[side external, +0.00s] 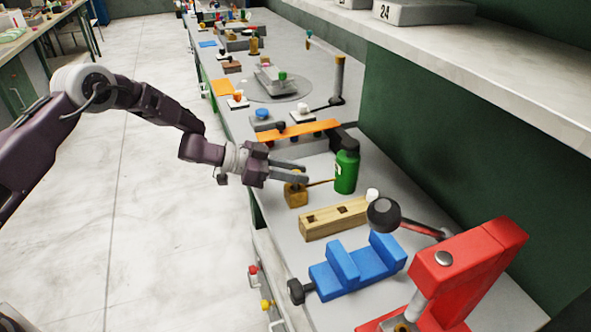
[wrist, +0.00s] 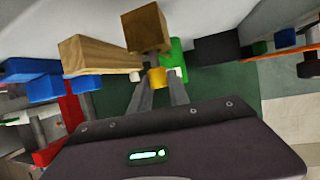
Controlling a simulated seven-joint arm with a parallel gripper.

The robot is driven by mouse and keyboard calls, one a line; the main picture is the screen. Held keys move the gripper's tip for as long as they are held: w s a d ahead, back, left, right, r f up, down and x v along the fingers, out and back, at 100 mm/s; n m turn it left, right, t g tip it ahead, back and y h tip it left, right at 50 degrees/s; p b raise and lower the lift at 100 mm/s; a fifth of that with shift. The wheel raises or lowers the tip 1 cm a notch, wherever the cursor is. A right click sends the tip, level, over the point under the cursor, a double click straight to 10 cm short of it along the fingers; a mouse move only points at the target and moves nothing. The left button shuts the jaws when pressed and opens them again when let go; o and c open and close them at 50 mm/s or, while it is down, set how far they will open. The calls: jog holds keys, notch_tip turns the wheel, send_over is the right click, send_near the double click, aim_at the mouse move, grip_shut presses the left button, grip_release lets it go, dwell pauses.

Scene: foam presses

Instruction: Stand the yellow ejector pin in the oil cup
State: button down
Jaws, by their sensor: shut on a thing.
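My gripper (side external: 303,172) is shut on a small yellow piece, which I take to be the yellow ejector pin (wrist: 157,79); it shows between the fingertips in the wrist view. A brown block (side external: 297,197) stands directly below the fingers in the side view, and it shows beyond the yellow piece in the wrist view (wrist: 146,27). I cannot tell whether the pin is still seated in this block or clear of it. A green bottle (side external: 346,174) stands just right of the fingertips. I cannot pick out the oil cup with certainty.
A pale wooden block with square holes (side external: 335,219), a blue vise (side external: 352,270) and a red press (side external: 465,272) stand nearer the camera. An orange strip (side external: 298,133) lies behind the gripper. A dark green wall (side external: 440,150) bounds the bench at right.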

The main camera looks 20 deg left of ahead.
jog(key=shift+f, duration=0.2)
jog(key=shift+f, duration=0.35)
jog(key=shift+f, duration=0.1)
jog(key=c, duration=1.2)
grip_release()
jog(key=shift+o, duration=0.2)
jog(key=v, duration=0.7)
